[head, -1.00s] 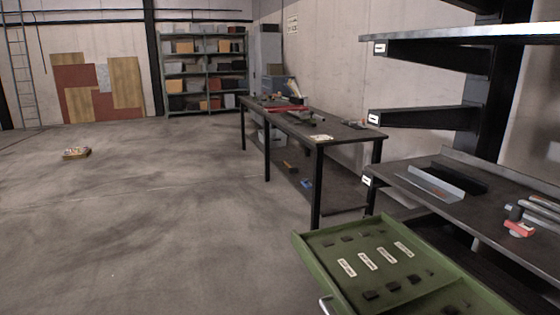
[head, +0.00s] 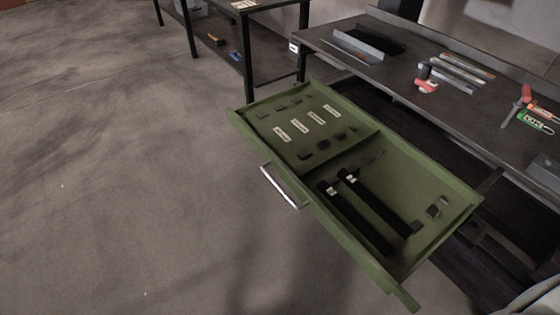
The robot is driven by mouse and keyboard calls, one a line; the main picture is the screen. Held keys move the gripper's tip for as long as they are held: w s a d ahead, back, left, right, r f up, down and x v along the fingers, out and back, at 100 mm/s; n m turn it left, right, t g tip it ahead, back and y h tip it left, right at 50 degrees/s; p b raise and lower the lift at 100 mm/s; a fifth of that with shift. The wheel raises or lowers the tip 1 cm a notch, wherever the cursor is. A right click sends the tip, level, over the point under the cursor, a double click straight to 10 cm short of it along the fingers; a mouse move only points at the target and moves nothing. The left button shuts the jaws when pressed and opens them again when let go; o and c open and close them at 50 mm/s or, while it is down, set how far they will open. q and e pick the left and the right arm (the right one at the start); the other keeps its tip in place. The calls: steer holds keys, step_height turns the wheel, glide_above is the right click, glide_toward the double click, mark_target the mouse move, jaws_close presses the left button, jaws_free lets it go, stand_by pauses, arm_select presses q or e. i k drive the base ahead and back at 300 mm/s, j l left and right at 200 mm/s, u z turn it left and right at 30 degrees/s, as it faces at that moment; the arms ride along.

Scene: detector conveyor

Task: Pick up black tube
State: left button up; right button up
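Two long black tubes (head: 376,204) lie side by side in the near compartment of an open green drawer (head: 243,125). Each has a small white label near its upper-left end. The left one (head: 352,220) lies a little nearer the drawer's front edge. The tubes lie apart from each other, slanting across the compartment. Neither of my grippers shows in the head view.
The far compartment holds white label strips (head: 299,126) and small dark pieces. A silver handle (head: 284,186) is on the drawer's front. A dark workbench (head: 400,75) behind carries metal profiles and red-handled tools. The floor at left is clear.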

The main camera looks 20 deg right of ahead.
mark_target(372, 201)
steer(key=i+j+u, duration=0.25)
steer(key=i, duration=0.25)
steer(key=i+u, duration=0.25)
steer(key=i, duration=0.25)
steer(key=i+j+z, duration=0.15)
steer(key=i, duration=0.4)
steer(key=i+j+z, duration=0.1)
steer(key=i, duration=0.5)
steer(key=i+j+z, duration=0.15)
steer(key=i, duration=0.4)
steer(key=i+j+z, duration=0.3)
steer(key=i+z, duration=0.2)
steer(key=i+j+z, duration=0.65)
steer(key=j+z, duration=0.3)
steer(key=z, duration=2.85)
